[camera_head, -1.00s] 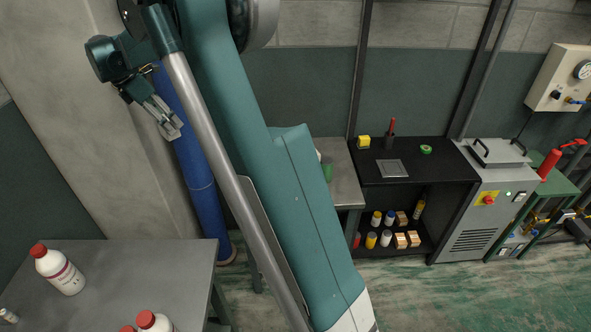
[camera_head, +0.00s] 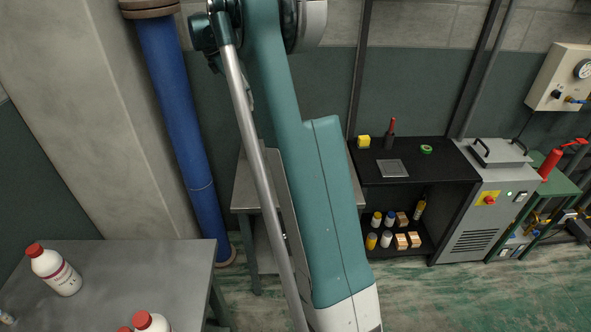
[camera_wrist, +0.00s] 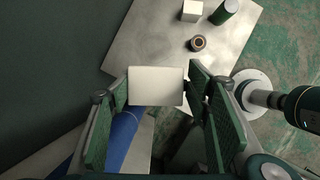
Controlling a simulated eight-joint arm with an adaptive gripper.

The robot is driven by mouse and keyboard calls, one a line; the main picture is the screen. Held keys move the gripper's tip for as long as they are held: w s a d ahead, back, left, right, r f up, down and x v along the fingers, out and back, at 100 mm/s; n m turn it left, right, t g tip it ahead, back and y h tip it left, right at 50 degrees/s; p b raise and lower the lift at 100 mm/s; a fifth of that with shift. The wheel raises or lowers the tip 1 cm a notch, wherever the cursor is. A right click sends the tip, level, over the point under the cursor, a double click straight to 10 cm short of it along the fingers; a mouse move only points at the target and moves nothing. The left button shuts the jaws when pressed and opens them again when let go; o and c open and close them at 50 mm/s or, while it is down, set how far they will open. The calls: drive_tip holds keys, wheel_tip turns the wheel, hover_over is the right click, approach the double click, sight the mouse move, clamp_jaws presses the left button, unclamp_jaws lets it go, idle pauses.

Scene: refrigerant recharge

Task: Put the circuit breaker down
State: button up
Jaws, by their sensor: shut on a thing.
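In the wrist view, my gripper (camera_wrist: 157,92) is shut on the circuit breaker (camera_wrist: 156,80), a cream-white rectangular block held between the two green fingers. A grey metal table (camera_wrist: 140,48) lies beyond the block in that view. The block appears to overlap the table's near edge; I cannot tell its height above it. In the head view my arm hides the gripper and the breaker. The same table seems to show behind my arm there, as a grey top (camera_head: 243,190).
On that table, a white box (camera_wrist: 192,10), a dark green cylinder (camera_wrist: 224,12) and a small dark round item (camera_wrist: 198,43) stand at the far side. A black shelf unit (camera_head: 425,185) stands right of my arm. A blue pipe (camera_head: 180,110) rises at left, above a bottle-bearing table (camera_head: 130,275).

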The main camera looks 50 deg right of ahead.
drive_tip(key=s+d, duration=0.3)
drive_tip(key=d, duration=0.4)
wheel_tip(320, 180, down, 21)
drive_tip(key=shift+a+m, duration=0.2)
drive_tip(key=shift+m, duration=0.1)
drive_tip(key=shift+w, duration=0.1)
wheel_tip(320, 180, down, 6)
drive_tip(key=shift+b, duration=0.45)
drive_tip(key=shift+f, duration=1.9)
drive_tip(key=shift+f+b, duration=0.15)
drive_tip(key=shift+b, duration=0.2)
